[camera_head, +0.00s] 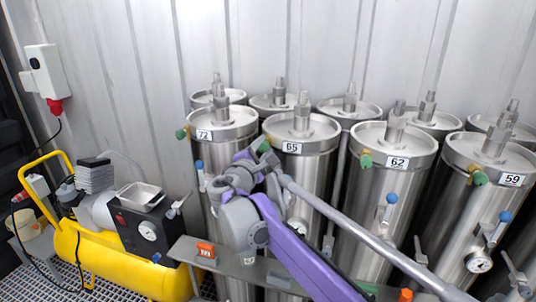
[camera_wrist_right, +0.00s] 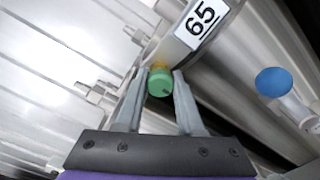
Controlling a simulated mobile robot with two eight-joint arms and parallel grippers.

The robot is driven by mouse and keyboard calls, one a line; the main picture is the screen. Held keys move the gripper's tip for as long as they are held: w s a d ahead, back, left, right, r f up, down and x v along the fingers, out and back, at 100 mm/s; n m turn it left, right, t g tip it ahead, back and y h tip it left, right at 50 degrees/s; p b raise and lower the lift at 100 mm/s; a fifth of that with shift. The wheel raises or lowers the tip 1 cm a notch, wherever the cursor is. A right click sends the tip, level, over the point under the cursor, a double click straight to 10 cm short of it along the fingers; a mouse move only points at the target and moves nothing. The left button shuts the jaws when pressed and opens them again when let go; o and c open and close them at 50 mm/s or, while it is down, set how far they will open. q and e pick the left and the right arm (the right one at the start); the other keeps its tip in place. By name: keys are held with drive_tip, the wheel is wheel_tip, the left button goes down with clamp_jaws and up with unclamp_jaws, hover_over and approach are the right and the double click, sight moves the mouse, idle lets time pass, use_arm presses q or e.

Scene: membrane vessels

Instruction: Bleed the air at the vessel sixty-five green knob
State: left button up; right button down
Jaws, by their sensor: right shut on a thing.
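Vessel sixty-five (camera_head: 303,142) is a steel cylinder with a white "65" label, in the front row between vessels 72 and 62. Its label also shows at the top of the right wrist view (camera_wrist_right: 200,18). Its green knob (camera_wrist_right: 160,82) sits on a brass-coloured fitting just beside the label. My right gripper (camera_wrist_right: 157,78) has its two grey fingers on either side of this knob and is shut on it. In the head view my purple right arm reaches up to the vessel, and the gripper (camera_head: 264,152) covers most of the knob. My left gripper is not in view.
Neighbouring vessels 72 (camera_head: 222,128), 62 (camera_head: 392,150) and 59 (camera_head: 490,165) stand close by, with green and blue knobs. A yellow compressor (camera_head: 125,262) stands at left. A blue knob (camera_wrist_right: 273,81) is right of my gripper.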

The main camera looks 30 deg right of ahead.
drive_tip(key=n, duration=0.6)
drive_tip(key=shift+b, duration=0.3)
drive_tip(key=n, duration=0.6)
drive_tip(key=shift+b, duration=0.3)
idle(0.9)
